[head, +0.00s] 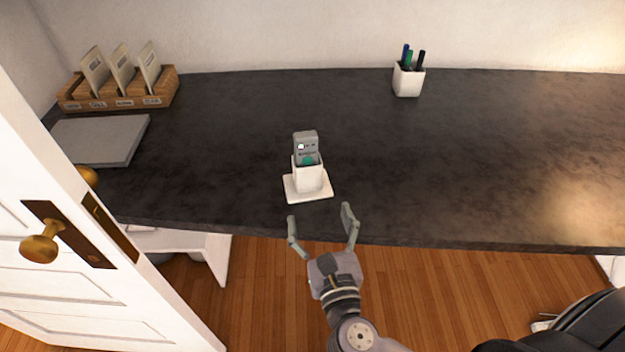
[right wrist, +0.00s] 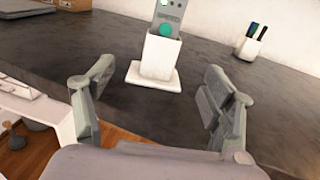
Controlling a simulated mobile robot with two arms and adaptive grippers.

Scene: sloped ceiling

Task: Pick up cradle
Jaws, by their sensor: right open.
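The cradle (head: 308,182) is a white holder on a flat square base, upright near the front edge of the dark desk. A grey handheld device (head: 306,144) with a small screen and a green button stands in it. In the right wrist view the cradle (right wrist: 159,62) is ahead, above the gap between the fingers. My right gripper (head: 321,221) is open and empty, just in front of the cradle at the desk's front edge, and does not appear to touch it. My left gripper is not in view.
The dark desktop (head: 480,150) is mostly clear. A white pen cup (head: 408,82) stands at the back. A wooden card box (head: 120,92) and a grey flat slab (head: 98,140) lie at the left. A white door (head: 70,250) with a brass knob stands at the left front.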

